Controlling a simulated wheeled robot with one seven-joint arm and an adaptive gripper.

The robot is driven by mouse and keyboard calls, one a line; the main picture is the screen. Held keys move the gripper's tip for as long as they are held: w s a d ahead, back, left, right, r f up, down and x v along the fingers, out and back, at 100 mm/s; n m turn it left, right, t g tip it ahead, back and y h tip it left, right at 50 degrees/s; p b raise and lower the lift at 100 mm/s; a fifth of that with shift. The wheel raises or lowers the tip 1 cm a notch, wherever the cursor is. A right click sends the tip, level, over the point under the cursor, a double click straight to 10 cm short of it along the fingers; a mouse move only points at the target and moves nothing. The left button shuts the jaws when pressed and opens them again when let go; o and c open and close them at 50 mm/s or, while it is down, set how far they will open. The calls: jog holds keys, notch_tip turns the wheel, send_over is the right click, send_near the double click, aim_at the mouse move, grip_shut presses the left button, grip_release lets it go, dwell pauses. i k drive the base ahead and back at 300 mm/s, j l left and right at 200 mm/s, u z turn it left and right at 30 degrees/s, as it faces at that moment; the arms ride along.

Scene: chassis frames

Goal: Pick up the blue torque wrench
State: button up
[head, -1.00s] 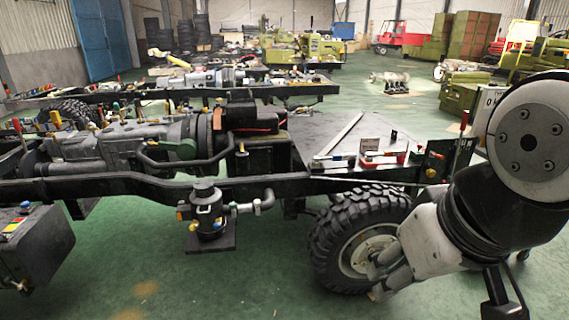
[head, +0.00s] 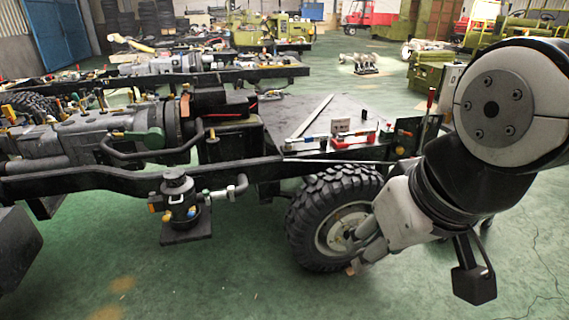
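I cannot make out the blue torque wrench for certain. A small, pale, bluish bar-shaped item (head: 306,138) lies on the dark flat deck (head: 290,105) of the near chassis, beside a red and white item (head: 352,140). It is too small to identify. My arm comes in from the right and reaches down to the left. My gripper (head: 362,250) appears at its lower end, in front of the chassis wheel in the picture and below the deck. Its fingers blend with the wheel, so their opening is unclear. I see nothing held.
The near chassis frame (head: 110,176) crosses the view, with a large black tyre (head: 304,216) at its right end. A dark pump-like unit (head: 178,200) stands before it. Another chassis (head: 200,82) lies behind. The green floor (head: 240,275) in front is mostly clear.

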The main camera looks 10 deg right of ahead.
aim_at(289, 143)
jog(key=z, duration=0.75)
jog(key=k+l+u, duration=0.1)
jog(key=l+u, duration=0.2)
jog(key=l, duration=0.75)
jog(key=i+j, duration=0.35)
jog(key=i, duration=0.2)
jog(key=i+j, duration=0.3)
jog(key=i, duration=0.25)
jog(key=i+j, duration=0.35)
jog(key=i, duration=0.2)
jog(key=i+j+z, duration=0.1)
jog(key=i+j, duration=0.25)
jog(key=i, duration=0.2)
jog(key=i+j, duration=0.35)
jog(key=i, duration=0.15)
